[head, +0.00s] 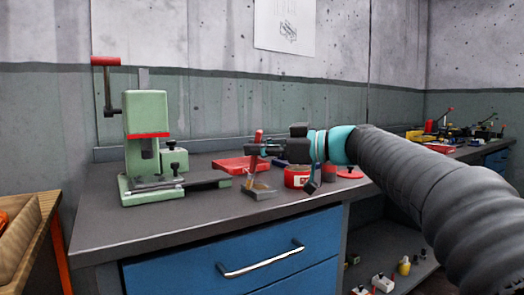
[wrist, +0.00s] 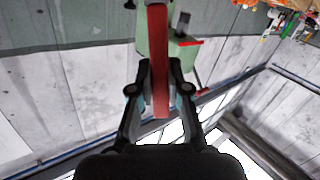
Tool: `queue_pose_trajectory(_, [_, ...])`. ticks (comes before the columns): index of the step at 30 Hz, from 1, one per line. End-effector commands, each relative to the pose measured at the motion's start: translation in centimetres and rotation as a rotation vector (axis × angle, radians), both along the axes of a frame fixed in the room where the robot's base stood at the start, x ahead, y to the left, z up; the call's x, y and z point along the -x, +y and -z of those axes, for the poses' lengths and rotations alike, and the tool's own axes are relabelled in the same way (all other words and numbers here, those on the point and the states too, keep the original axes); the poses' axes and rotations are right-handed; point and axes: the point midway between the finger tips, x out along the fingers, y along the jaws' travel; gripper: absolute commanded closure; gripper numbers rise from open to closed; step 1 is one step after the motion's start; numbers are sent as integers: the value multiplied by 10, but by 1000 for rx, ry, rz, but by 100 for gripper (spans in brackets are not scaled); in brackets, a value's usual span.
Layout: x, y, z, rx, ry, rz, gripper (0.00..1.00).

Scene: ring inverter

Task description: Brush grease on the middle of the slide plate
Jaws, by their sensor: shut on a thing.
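My gripper (head: 260,148) is shut on the red handle of a brush (head: 258,137), held roughly upright over the bench. In the wrist view the red handle (wrist: 158,60) stands between the two dark fingers (wrist: 160,88). The brush's lower end looks tan and is close above or at a small grey block (head: 264,193); I cannot tell if they touch. A dark flat bar (head: 208,184), perhaps the slide plate, runs right from the base of the green press (head: 146,125). The brush is right of this bar.
A red tray (head: 238,165) lies behind the brush. A red disc (head: 350,173) lies right of the tin. The press has a red-handled lever (head: 106,62) rising at left. The bench's front left (head: 120,238) is clear.

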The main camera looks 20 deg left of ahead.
Motion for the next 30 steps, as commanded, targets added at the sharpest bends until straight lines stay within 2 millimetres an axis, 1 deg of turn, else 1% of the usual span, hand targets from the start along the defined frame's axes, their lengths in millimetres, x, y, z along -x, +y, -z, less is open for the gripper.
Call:
queue_pose_trajectory(1, [0, -1, -18, -1, -4, 1, 100])
queue_pose_trajectory(2, [0, -1, -24, -1, -5, 2, 100])
queue_pose_trajectory(18, [-1, -3, -72, -1, -2, 6, 100])
queue_pose_trajectory(23, [-2, -4, -80, 0, -1, 6, 100])
queue_pose_trajectory(30, [-1, -4, -80, 0, 0, 6, 100])
